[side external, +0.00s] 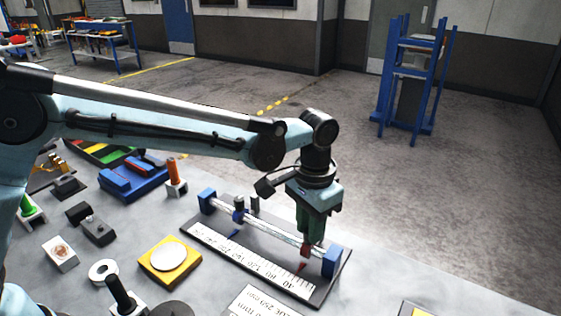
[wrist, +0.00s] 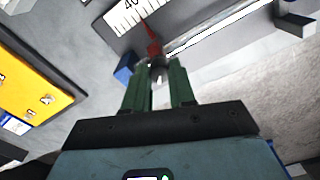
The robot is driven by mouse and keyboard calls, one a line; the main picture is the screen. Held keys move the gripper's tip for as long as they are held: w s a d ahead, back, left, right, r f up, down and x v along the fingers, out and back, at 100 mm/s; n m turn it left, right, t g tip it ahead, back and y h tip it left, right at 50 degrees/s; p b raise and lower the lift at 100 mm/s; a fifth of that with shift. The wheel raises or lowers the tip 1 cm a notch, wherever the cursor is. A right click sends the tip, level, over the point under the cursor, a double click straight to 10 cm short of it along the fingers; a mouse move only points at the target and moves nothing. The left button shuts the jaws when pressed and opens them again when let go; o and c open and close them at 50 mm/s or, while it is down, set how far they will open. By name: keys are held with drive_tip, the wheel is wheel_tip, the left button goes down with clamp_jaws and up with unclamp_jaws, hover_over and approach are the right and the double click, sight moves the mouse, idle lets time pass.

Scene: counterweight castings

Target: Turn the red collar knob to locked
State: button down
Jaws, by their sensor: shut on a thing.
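The red collar (side external: 304,252) sits on a silver rod (side external: 272,231) between two blue end blocks, near the right block. Its red pointer reaches toward the white scale (side external: 250,262). In the wrist view the red collar (wrist: 153,47) shows just beyond my fingertips, with the scale (wrist: 128,12) behind it. My gripper (side external: 308,238) points down from above onto the collar. In the wrist view its green fingers (wrist: 158,82) are shut on a dark grey knob (wrist: 158,70) at the collar. The knob's turn position cannot be read, as the fingers partly hide it.
A blue collar (side external: 239,212) with a dark knob sits farther left on the rod. A yellow block with a white disc (side external: 170,254), a metal ring (side external: 103,271) and a blue tray (side external: 133,180) lie left on the table. The blue end block (side external: 331,262) is close to my gripper.

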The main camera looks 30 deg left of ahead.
drive_tip(key=m, duration=0.5)
drive_tip(key=shift+m, duration=0.3)
drive_tip(key=m, duration=0.4)
drive_tip(key=shift+m, duration=0.4)
drive_tip(key=c, duration=0.9)
unclamp_jaws()
drive_tip(key=shift+c, duration=0.2)
wheel_tip(320, 180, up, 12)
drive_tip(key=shift+a+r, duration=0.1)
